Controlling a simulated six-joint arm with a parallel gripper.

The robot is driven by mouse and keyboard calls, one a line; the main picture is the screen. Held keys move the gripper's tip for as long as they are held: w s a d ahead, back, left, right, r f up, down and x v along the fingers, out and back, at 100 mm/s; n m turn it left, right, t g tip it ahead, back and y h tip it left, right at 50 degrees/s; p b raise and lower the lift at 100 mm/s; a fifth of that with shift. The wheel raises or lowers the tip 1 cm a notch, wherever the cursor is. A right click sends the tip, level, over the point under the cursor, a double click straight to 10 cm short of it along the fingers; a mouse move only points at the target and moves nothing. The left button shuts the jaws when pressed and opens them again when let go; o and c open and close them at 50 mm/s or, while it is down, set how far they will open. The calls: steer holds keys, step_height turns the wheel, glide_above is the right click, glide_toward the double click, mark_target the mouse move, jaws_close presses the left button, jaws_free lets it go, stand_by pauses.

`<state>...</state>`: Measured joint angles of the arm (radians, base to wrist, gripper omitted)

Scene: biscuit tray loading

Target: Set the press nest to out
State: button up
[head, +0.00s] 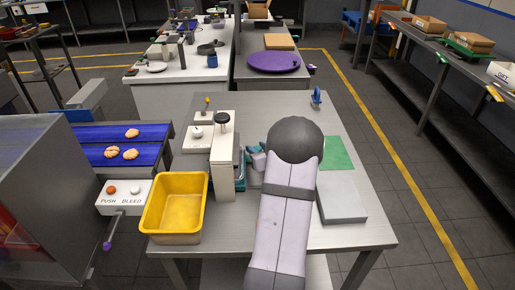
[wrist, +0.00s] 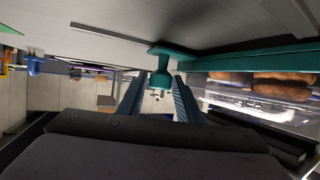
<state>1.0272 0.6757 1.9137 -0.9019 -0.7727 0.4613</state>
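The press (head: 223,165) is a cream upright with a black knob on top, on the steel table. A teal nest (head: 239,172) shows at its right side, partly hidden by the upright and my arm. In the head view my gripper (head: 254,150) is mostly hidden behind my wrist. How far the nest sits in the press is hard to tell.
A yellow bin (head: 174,207) stands at the front left of the table. A green mat (head: 336,153) and a grey block (head: 342,198) lie to the right of my arm. Biscuits (head: 113,151) lie on a blue belt (head: 95,157) at the left. A blue item (head: 316,97) stands at the back.

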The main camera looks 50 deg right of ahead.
steer(key=shift+c, duration=0.6)
jaws_close()
steer(key=s+d+p, duration=0.1)
steer(key=s+d, duration=0.1)
steer(key=s+d+p, duration=0.2)
steer(key=s+d, duration=0.1)
steer(key=shift+s+d+r, duration=0.15)
steer(key=shift+s+d, duration=0.05)
steer(key=shift+d, duration=0.05)
steer(key=shift+s+d, duration=0.2)
steer(key=shift+o, duration=0.6)
jaws_free()
